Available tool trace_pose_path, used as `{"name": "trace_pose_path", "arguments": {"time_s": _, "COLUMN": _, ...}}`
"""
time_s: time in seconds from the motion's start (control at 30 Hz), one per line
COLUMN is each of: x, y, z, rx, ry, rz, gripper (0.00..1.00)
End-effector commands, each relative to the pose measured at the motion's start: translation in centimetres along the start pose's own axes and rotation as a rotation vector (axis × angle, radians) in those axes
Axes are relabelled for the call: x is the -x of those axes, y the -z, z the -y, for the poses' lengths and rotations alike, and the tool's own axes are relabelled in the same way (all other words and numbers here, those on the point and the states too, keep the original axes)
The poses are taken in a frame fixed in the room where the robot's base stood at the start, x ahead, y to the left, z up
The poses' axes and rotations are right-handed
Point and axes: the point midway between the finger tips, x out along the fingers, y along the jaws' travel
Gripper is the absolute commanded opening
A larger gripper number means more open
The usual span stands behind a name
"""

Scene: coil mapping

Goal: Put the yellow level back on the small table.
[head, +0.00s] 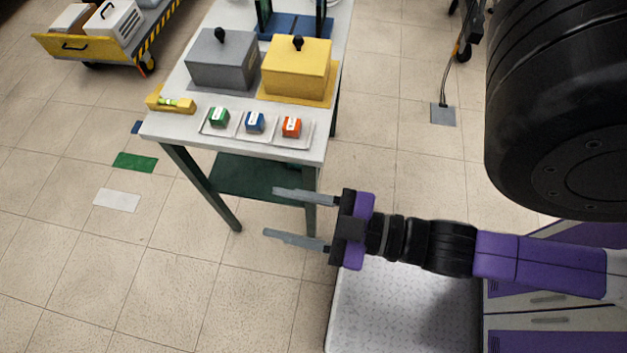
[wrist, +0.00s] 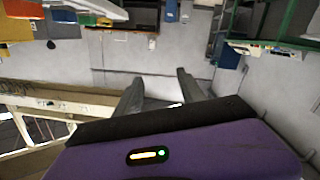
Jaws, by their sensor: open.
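The yellow level (head: 171,103) lies on the front left corner of the small white-topped table (head: 178,128) in the head view. Its greenish vial shows on its side. My gripper (head: 268,214) is open and empty, in front of the table and to the right of the level. Its two grey fingers point left, with nothing between them. In the wrist view the open fingers of my gripper (wrist: 158,88) also show, and I cannot make out the level there.
A yellow cart (head: 75,47) stands at the back left.

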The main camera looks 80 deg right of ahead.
Motion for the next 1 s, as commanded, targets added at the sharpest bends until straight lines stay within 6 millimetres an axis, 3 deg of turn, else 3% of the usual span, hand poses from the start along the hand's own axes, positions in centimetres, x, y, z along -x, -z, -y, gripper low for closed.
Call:
{"name": "trace_pose_path", "arguments": {"time_s": 0.1, "x": 2.7, "y": -1.6, "z": 0.3, "rx": -0.179, "ry": 0.044, "rz": 0.116, "gripper": 0.47}}
{"name": "trace_pose_path", "arguments": {"time_s": 0.27, "x": 4.2, "y": -2.5, "z": 0.4, "rx": -0.294, "ry": 0.062, "rz": 0.19, "gripper": 0.47}}
{"name": "trace_pose_path", "arguments": {"time_s": 1.0, "x": 4.3, "y": -2.5, "z": 0.4, "rx": -0.304, "ry": 0.061, "rz": 0.195, "gripper": 0.47}}
